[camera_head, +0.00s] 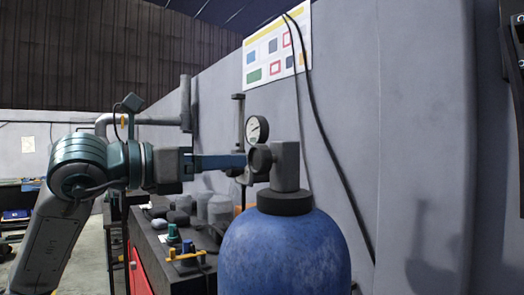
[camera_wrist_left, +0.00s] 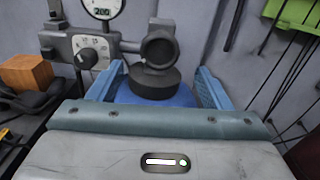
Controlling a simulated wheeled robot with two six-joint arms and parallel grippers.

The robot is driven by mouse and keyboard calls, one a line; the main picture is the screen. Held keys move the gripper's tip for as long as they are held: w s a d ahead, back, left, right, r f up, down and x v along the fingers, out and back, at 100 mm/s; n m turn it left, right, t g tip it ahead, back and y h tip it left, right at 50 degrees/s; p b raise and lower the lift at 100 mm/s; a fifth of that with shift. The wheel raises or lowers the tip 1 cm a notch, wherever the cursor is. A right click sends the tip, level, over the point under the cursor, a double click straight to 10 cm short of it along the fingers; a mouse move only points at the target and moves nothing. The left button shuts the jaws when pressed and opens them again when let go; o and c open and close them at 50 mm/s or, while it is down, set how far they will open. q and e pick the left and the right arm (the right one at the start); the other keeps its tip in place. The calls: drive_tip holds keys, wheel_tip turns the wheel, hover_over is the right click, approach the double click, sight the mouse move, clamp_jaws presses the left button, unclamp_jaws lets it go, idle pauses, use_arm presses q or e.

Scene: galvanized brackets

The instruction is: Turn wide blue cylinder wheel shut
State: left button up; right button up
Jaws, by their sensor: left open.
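The wide blue cylinder (camera_head: 285,250) stands upright in the front middle, with a dark collar and a grey valve body (camera_head: 286,165) on top. Its dark round wheel (camera_head: 261,158) faces left toward my arm. My left gripper (camera_head: 244,162) comes in from the left, its blue fingers reaching up to the wheel. In the left wrist view the wheel (camera_wrist_left: 159,49) is centred between the two open, spread fingers (camera_wrist_left: 159,75), with gaps at both sides. I cannot tell how far past the fingertips the wheel lies. My right gripper is not in view.
A pressure gauge (camera_head: 257,129) stands just behind the wheel. The left wrist view also shows a dark knob (camera_wrist_left: 87,58) and a wooden block (camera_wrist_left: 25,73). A red-fronted bench (camera_head: 142,270) with jars and fittings is left of the cylinder. A grey wall is behind.

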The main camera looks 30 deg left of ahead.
sight(254, 159)
use_arm(q)
drive_tip(key=p+x, duration=0.1)
drive_tip(key=x, duration=0.1)
drive_tip(key=shift+w+d+r+p, duration=0.1)
drive_tip(key=shift+w+r+p, duration=0.15)
drive_tip(key=shift+w+p, duration=0.1)
drive_tip(key=p+x, duration=0.2)
drive_tip(key=x, duration=0.2)
drive_tip(key=shift+w+d+f+p, duration=0.1)
drive_tip(key=shift+w+p, duration=0.05)
drive_tip(key=shift+p, duration=0.2)
drive_tip(key=shift+w+d+f, duration=0.1)
drive_tip(key=shift+w+d, duration=0.05)
drive_tip(key=shift+w, duration=0.25)
drive_tip(key=shift+w+f+p, duration=0.1)
drive_tip(key=shift+w+p, duration=0.1)
drive_tip(key=shift+p, duration=0.1)
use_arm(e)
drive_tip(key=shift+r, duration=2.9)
use_arm(q)
drive_tip(key=shift+c, duration=0.2)
drive_tip(key=c, duration=0.7)
drive_tip(key=shift+c, duration=1.2)
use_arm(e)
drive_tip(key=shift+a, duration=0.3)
